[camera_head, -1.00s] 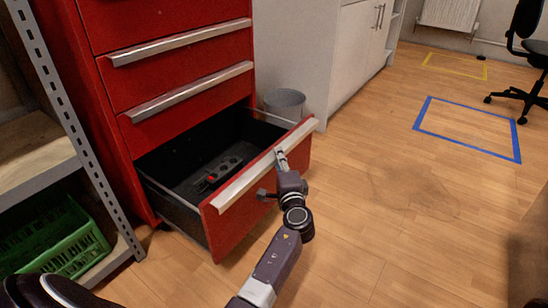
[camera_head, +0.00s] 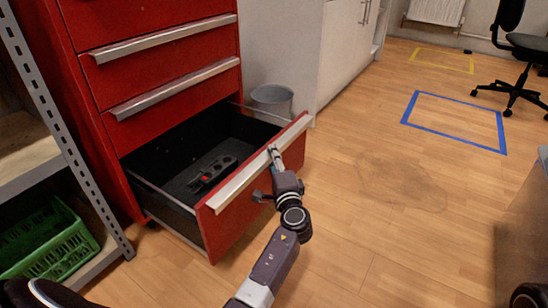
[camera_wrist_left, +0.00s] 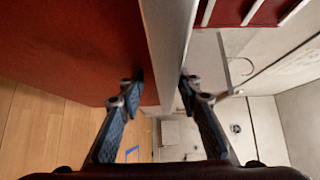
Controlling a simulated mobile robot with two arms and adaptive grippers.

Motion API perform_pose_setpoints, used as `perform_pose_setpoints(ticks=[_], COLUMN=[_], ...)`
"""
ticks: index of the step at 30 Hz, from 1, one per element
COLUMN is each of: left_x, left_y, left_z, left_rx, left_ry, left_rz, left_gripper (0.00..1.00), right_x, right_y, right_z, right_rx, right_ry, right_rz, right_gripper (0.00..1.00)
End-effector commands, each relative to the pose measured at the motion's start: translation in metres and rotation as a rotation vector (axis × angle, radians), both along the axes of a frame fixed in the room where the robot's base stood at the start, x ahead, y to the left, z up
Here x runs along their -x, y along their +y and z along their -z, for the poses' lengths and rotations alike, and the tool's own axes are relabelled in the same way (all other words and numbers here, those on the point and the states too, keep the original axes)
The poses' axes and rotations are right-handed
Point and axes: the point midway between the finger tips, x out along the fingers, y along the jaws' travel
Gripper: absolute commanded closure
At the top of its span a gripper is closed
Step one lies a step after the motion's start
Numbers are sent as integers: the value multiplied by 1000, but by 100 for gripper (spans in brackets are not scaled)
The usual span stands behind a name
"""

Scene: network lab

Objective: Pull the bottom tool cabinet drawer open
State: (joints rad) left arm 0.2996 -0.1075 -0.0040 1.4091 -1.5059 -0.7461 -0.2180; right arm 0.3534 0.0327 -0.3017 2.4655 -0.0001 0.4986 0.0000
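The bottom drawer (camera_head: 250,205) of the red tool cabinet (camera_head: 90,100) stands well out from its frame, with its dark inside showing. A silver handle (camera_head: 235,187) runs along the top of its front and also shows in the left wrist view (camera_wrist_left: 168,30). My left gripper (camera_head: 274,156) is at this handle, towards its right end. In the left wrist view its two fingers (camera_wrist_left: 160,86) lie one on each side of the handle, shut on it; the exact contact is partly hidden. My right gripper is not in view.
A black item with a red spot (camera_head: 212,172) lies in the drawer. A grey bin (camera_head: 272,97) stands behind its right end. A metal shelf with a green crate (camera_head: 50,240) is at left.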

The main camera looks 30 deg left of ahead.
Motion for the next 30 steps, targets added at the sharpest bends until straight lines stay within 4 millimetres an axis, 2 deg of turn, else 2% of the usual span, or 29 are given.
perform_pose_setpoints(ticks=[7,15,21,30], left_x=[3,37,54,57], left_y=[-5,-32,-46,-49], left_z=[-3,-2,-1,-2], left_rx=[-3,-1,0,-2], left_ry=[-4,-3,-1,-2], left_rz=[4,2,0,0], left_gripper=[68,68,68,68], right_x=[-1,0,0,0], right_y=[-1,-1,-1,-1], right_z=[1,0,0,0], right_rx=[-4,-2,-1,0], right_ry=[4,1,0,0], right_rz=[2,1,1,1], right_gripper=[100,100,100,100])
